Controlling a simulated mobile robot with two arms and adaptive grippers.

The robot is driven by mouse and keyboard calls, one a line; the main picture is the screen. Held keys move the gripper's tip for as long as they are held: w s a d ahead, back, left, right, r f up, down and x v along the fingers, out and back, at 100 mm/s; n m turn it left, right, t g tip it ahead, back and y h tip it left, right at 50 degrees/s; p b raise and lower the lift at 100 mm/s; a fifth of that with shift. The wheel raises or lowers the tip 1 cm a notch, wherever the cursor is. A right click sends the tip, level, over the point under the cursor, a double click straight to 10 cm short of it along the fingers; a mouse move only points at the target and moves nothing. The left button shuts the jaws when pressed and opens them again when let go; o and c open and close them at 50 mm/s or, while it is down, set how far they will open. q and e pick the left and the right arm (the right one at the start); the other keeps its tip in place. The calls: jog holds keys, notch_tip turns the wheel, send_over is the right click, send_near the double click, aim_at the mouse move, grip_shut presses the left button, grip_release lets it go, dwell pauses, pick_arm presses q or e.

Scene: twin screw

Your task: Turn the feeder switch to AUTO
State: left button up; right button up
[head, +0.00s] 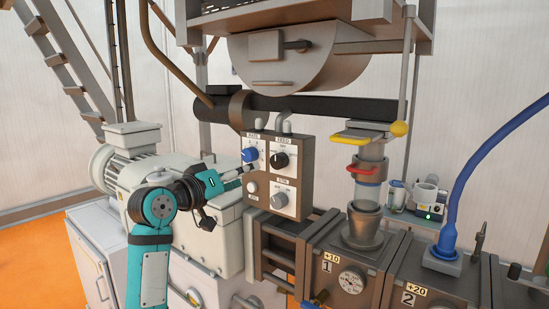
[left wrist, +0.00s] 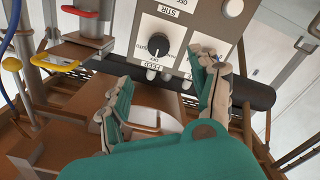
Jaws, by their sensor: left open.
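The feeder switch is a black rotary knob (head: 280,160) under the FEED label on the grey control box (head: 309,180). In the left wrist view the knob (left wrist: 159,45) appears upside down with small position labels around it. Its pale mark seems to face the OFF label, but it is small. My left gripper (head: 241,172) is in front of the box's left side, near the blue knob. In the wrist view its two fingers (left wrist: 165,75) are spread, with nothing between them and the black knob beyond their tips. My right gripper is not in view.
A yellow-handled feed column (head: 372,150) stands right. A white motor (head: 133,150) is left.

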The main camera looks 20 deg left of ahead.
aim_at(275, 161)
pick_arm(q)
jog(key=p+x, duration=0.4)
jog(key=x, duration=0.7)
jog(key=shift+w+d+r, duration=0.1)
jog(key=shift+w+d, duration=0.1)
jog(key=shift+w, duration=0.05)
jog(key=shift+w+d, duration=0.2)
jog(key=shift+w, duration=0.35)
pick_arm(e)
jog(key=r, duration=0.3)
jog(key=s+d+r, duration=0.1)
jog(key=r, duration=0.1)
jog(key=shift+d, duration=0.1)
pick_arm(q)
jog(key=shift+c, duration=0.4)
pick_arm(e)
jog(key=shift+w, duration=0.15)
